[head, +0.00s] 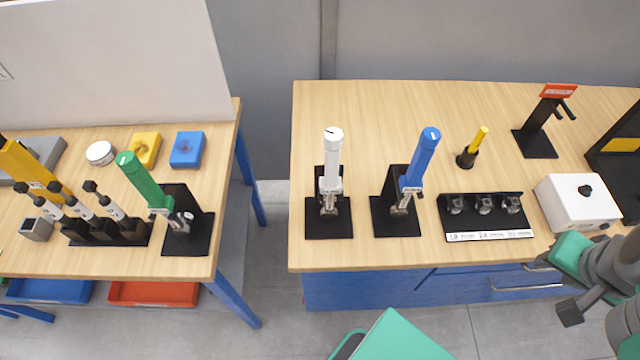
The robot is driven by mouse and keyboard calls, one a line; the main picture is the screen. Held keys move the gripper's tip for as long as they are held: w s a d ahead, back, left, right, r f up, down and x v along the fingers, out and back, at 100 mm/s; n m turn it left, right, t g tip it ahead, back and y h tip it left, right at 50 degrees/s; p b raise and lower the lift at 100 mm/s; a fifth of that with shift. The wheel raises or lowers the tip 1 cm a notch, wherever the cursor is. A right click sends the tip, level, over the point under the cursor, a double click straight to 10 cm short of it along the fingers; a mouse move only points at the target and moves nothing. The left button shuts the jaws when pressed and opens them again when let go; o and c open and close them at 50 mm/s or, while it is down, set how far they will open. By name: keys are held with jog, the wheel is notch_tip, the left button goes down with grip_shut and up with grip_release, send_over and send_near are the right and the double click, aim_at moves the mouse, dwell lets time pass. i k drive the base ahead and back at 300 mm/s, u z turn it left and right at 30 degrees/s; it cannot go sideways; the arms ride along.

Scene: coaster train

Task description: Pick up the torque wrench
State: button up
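Three long-handled tools that look like torque wrenches stand tilted in black stands. The white-handled wrench (333,160) and the blue-handled wrench (420,158) are on the right table. The green-handled wrench (145,180) is at the right end of the left table. Their metal heads sit low at the stands. Which one is the torque wrench meant, I cannot tell. My arm shows at the lower right edge, with a dark block that looks like part of my gripper (571,312). It is apart from all three wrenches, and its fingers cannot be made out.
Right of the blue wrench are a small yellow-handled tool (474,148), a labelled black rack (487,215), a white box (577,204) and a red-topped stand (540,125). A floor gap separates the two tables. The right table's back left is clear.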

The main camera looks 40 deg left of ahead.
aim_at(330, 185)
jog(key=u, duration=2.5)
jog(key=k, duration=0.4)
jog(key=u, duration=1.6)
